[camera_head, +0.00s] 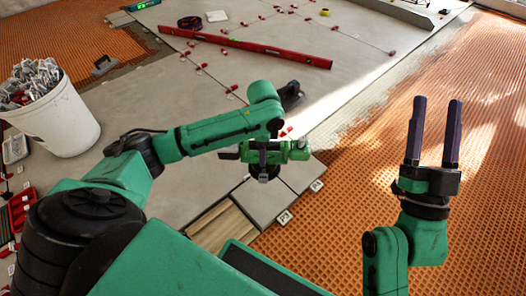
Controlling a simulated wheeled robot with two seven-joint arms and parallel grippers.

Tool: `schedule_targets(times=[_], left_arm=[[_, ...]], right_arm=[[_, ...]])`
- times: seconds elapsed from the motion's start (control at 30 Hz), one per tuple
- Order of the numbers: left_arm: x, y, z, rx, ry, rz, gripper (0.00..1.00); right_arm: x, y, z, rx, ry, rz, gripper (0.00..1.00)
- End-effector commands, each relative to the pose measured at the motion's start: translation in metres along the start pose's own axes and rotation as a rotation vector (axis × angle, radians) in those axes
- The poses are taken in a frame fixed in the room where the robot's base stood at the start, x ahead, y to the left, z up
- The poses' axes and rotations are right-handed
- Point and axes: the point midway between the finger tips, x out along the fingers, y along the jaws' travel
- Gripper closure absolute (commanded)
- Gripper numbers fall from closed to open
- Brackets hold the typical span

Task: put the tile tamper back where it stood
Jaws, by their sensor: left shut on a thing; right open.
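My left gripper (264,168) is at the middle of the view, low over the grey tiles near the edge of the laid floor. It is shut on a dark thing, taken as the tile tamper (262,176), which is mostly hidden by the green wrist and gripper. I cannot tell whether the tamper touches the tile below. My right gripper (437,102) is raised at the right, over the orange mat. Its two dark fingers point up and stand apart, with nothing between them.
A white bucket (58,118) full of clips stands at the left. A long red level (245,45) lies across the grey tiles (195,85), among several red wedges. A trowel (103,66) lies at the upper left. Orange mat (340,225) spreads at the right.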

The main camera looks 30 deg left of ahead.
Motion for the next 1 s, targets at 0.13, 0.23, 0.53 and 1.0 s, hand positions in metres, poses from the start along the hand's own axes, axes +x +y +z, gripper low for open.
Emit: schedule_targets(times=[0.13,0.23,0.53,1.0], left_arm=[[-0.003,-0.001,-0.001,0.000,0.002,-0.004,1.00],[-0.003,-0.001,-0.001,0.000,0.002,-0.004,1.00],[-0.005,-0.001,-0.001,0.000,0.002,-0.004,1.00],[-0.007,-0.001,-0.001,0.000,0.002,-0.004,1.00]], right_arm=[[-0.004,0.000,0.009,0.008,-0.031,0.005,0.35],[-0.007,0.000,0.015,0.012,-0.051,0.008,0.35],[-0.018,0.001,0.033,0.027,-0.114,0.017,0.35],[-0.036,0.000,0.059,0.052,-0.209,0.032,0.35]])
